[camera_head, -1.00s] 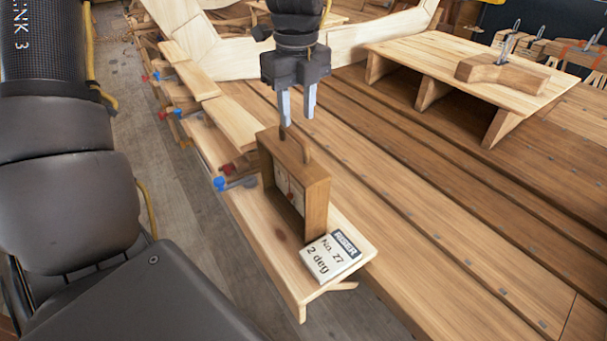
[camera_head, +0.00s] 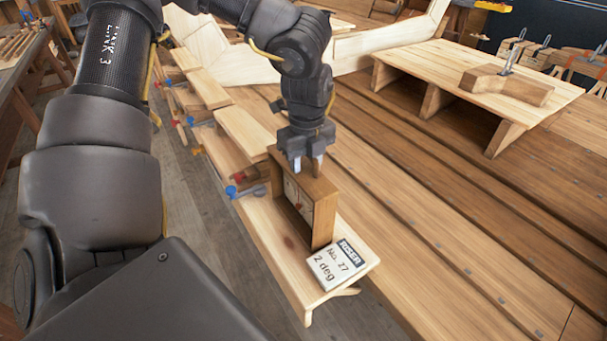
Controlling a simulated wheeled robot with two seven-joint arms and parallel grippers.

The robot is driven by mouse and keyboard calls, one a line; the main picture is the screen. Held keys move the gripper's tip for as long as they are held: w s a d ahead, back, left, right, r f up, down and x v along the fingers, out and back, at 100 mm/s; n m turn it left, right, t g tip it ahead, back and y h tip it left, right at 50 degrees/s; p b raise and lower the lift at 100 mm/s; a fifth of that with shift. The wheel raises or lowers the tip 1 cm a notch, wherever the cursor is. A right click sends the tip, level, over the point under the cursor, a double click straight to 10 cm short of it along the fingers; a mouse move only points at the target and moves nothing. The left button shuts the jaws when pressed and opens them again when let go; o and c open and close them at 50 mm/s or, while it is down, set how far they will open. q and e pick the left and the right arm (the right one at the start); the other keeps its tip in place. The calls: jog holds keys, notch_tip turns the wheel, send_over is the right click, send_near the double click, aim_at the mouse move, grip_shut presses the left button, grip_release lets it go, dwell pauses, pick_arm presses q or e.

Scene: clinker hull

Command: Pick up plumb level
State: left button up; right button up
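The plumb level (camera_head: 318,218) is an upright wooden box frame with a pale dial face and a wooden handle on top. It stands on a light plank shelf (camera_head: 285,262) beside the hull. My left gripper (camera_head: 306,163) points down at the top of the plumb level, with its fingertips at the handle. The fingers look apart, and the handle is partly hidden by them. I see no clear sign of a grip. My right gripper is out of view.
Clamps with blue and red handles (camera_head: 247,190) line the shelf's left edge. A raised wooden board (camera_head: 455,75) stands on the planking at right.

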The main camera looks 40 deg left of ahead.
pick_arm(q)
jog(key=shift+f, duration=0.15)
jog(key=shift+s, duration=0.2)
grip_shut()
jog(key=shift+w, duration=0.1)
dwell(1.1)
